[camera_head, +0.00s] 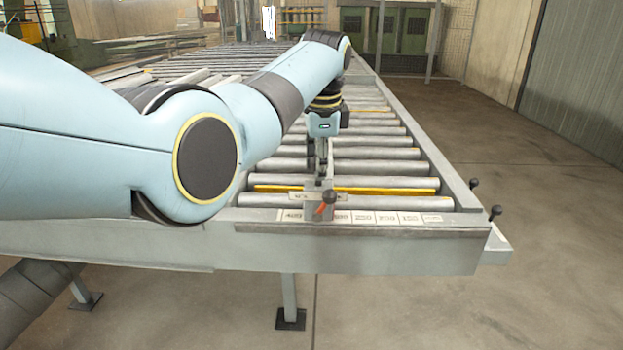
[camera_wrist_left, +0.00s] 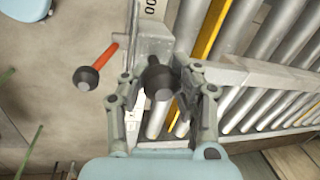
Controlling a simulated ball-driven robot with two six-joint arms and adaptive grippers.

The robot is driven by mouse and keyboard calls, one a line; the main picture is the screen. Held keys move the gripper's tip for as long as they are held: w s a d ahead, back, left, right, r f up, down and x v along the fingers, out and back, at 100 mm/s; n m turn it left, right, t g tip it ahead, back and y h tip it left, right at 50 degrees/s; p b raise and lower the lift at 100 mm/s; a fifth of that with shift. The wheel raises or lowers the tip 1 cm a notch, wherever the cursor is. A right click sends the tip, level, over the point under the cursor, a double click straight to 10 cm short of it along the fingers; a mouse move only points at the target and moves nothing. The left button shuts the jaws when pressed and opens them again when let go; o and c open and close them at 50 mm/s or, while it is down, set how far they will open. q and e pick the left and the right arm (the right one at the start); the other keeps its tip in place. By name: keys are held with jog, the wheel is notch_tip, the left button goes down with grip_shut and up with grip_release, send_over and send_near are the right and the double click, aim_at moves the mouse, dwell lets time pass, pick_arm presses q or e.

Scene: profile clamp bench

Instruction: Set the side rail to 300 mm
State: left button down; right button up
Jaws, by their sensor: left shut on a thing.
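My left gripper (camera_head: 322,176) is shut on a dark round-topped knob (camera_wrist_left: 158,78), which stands between its two fingers in the left wrist view. The knob is at the slider block (camera_head: 312,196) at the bench's front edge. A red clamp lever (camera_wrist_left: 106,56) with a black ball end sticks out beside the block; it also shows in the head view (camera_head: 321,209). A grey bar (camera_wrist_left: 265,72), apparently the side rail, crosses the rollers from the block. The scale (camera_head: 387,217) has several number labels; the block hides part of it between 400 and 300. My right gripper is out of view.
Grey rollers (camera_head: 378,168) fill the bench, with yellow strips (camera_head: 390,191) between some. Two black-knobbed levers (camera_head: 496,211) stick out at the right front corner. The bench front beam (camera_head: 400,250) is below the scale. The floor to the right is clear.

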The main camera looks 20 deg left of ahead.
pick_arm(q)
jog(key=shift+w+a+r, duration=0.1)
jog(key=shift+a+r, duration=0.2)
jog(key=shift+a, duration=0.05)
jog(key=c, duration=1.4)
grip_release()
jog(key=shift+c, duration=0.2)
jog(key=shift+o, duration=2.5)
notch_tip(320, 180, up, 12)
jog(key=s, duration=0.2)
jog(key=shift+s+d+f, duration=0.2)
jog(key=shift+d, duration=0.25)
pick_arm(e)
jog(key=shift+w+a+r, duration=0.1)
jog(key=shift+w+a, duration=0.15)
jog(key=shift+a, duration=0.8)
